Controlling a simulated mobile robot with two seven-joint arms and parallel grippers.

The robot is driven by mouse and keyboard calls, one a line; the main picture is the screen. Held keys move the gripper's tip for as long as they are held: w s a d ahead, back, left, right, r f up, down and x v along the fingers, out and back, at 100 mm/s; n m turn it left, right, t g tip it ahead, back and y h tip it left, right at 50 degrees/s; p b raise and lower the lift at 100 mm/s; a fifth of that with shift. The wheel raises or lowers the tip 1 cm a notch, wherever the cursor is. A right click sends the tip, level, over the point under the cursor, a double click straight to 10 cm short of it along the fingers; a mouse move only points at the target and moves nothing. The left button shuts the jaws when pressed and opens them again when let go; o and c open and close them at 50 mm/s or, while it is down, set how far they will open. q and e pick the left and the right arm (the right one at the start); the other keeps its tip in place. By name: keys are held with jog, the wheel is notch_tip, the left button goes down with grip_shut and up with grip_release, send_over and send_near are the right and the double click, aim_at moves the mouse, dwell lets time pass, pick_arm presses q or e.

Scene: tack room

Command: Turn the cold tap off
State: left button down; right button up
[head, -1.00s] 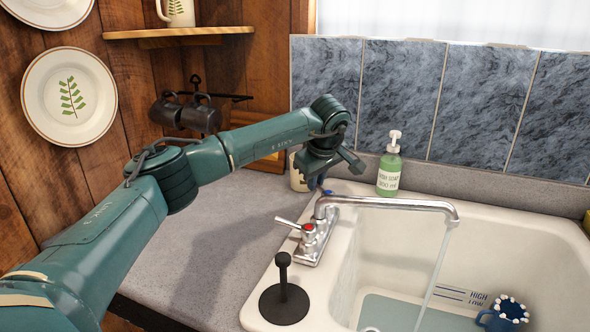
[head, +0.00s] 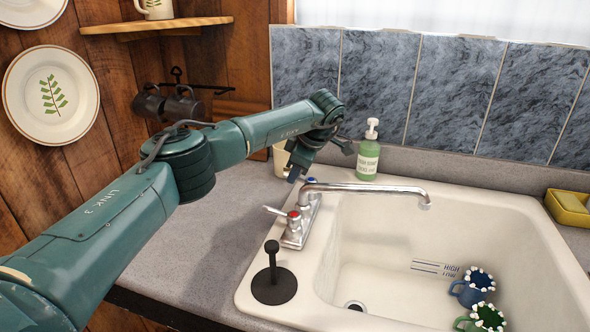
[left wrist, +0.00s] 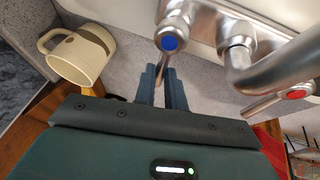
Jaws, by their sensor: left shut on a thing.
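The cold tap's handle, with its blue cap (head: 313,182), is on the far side of the chrome faucet (head: 365,190). In the left wrist view the blue cap (left wrist: 170,43) shows up close, with its metal lever reaching down between my fingers. My left gripper (head: 294,174) is shut on this lever; it also shows in the left wrist view (left wrist: 162,88). The red-capped hot tap handle (head: 293,215) is on the near side and apart from the gripper. No water stream shows under the spout. My right gripper is out of view.
The white sink (head: 470,200) holds a blue mug (head: 467,294) and a green-handled mug (head: 487,318). A black stopper-like piece (head: 273,285) stands on the near rim. A green soap bottle (head: 368,155) and a cream mug (left wrist: 82,55) stand close to the gripper.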

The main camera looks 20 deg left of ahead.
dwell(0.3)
pick_arm(q)
jog(key=c, duration=1.5)
grip_release()
jog(key=shift+o, duration=0.2)
jog(key=b+v, duration=0.1)
jog(key=v, duration=1.2)
